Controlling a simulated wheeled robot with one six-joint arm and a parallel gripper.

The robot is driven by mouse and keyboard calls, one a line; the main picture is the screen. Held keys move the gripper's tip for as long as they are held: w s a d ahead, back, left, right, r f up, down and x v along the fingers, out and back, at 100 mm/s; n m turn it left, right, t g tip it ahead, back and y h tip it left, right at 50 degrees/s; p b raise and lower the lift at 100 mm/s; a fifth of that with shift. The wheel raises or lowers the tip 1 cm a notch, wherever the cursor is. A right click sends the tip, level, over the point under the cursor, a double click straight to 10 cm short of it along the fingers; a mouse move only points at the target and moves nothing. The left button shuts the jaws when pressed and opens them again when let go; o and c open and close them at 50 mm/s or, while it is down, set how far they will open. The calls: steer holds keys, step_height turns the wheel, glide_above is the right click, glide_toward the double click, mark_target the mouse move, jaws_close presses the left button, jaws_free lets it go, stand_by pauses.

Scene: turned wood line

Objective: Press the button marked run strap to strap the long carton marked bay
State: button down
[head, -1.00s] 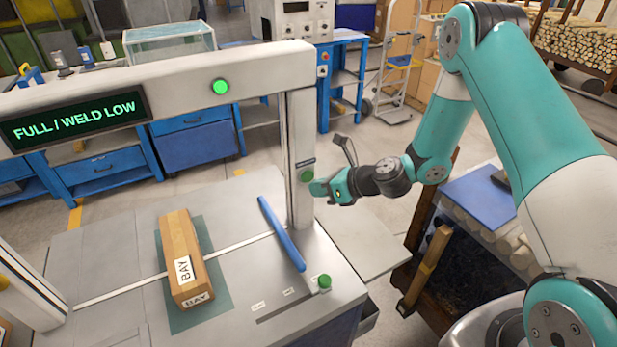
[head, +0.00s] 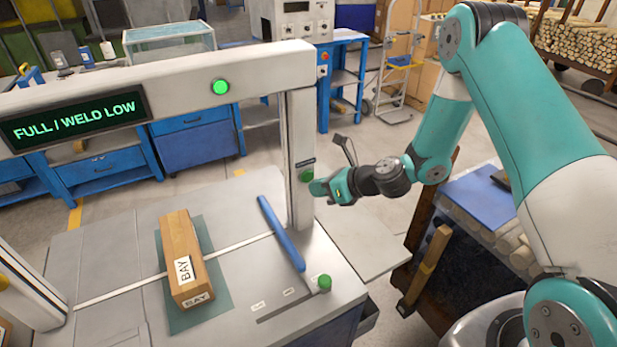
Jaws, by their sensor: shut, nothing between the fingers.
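The long carton marked BAY (head: 180,250) lies on a green mat (head: 215,298) on the strapping machine's table, over the pale strap line. A green button (head: 306,175) is on the machine's right post, below a small dark label too small to read. My gripper (head: 318,188) is shut and empty, its tip at or very near that button; I cannot tell whether it touches. A second green knob (head: 324,282) stands at the table's front right corner. The display (head: 73,118) reads FULL / WELD LOW, and a green lamp (head: 219,87) is lit on the beam.
A blue lever (head: 281,233) lies over the table right of the carton, beside a slot with small labels. A dark cart with wood pieces and a blue top (head: 478,196) stands at right. Blue benches (head: 100,170) stand behind the machine.

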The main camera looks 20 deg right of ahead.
steer(key=shift+w, duration=0.1)
steer(key=shift+w+a, duration=0.15)
steer(key=shift+w, duration=0.15)
steer(key=shift+w+p, duration=0.35)
stand_by(0.6)
steer(key=shift+s, duration=0.75)
steer(key=shift+s+d, duration=0.2)
steer(key=shift+s, duration=0.65)
steer(key=shift+s+d, duration=0.2)
steer(key=shift+s, duration=0.6)
steer(key=shift+s+d, duration=0.2)
steer(key=shift+s, duration=0.65)
